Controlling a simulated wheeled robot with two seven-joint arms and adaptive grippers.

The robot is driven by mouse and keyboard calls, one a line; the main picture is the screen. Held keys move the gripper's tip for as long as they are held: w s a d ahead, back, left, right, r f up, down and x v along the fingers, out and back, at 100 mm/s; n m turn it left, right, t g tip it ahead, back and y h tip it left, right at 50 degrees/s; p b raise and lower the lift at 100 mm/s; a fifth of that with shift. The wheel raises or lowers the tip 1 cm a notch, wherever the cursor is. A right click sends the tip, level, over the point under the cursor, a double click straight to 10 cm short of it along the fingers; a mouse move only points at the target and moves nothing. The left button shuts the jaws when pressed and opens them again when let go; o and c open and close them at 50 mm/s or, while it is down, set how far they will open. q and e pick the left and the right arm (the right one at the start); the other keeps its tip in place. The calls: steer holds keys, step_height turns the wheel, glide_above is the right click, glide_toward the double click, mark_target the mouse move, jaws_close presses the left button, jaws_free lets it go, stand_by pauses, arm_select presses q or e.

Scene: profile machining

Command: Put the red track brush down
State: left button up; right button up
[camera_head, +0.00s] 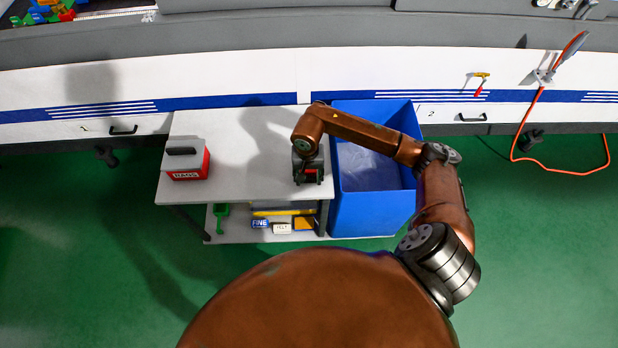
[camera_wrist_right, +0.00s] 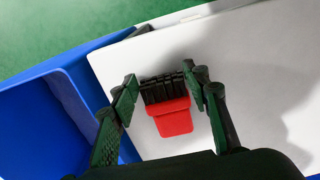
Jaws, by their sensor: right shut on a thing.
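The red track brush (camera_wrist_right: 173,118) has a red body and a row of black bristles. In the right wrist view it is between the fingers of my right gripper (camera_wrist_right: 164,86), which is shut on it. In the head view my right gripper (camera_head: 308,174) is over the right end of the grey-white side table (camera_head: 232,140), and only a little red of the brush shows there. I cannot tell whether the brush touches the table top. My left gripper is not in view.
A blue bin (camera_head: 370,212) stands against the table's right side. A red and grey box (camera_head: 188,162) with a black handle stands on the table's left. The table's middle is clear. The lower shelf holds a green brush (camera_head: 220,214) and small blocks (camera_head: 282,228).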

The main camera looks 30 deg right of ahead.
steer(key=shift+f, duration=0.2)
steer(key=o, duration=1.1)
step_height(320, 180, up, 12)
steer(key=p, duration=0.1)
steer(key=shift+r, duration=0.15)
steer(key=shift+w+a, duration=0.1)
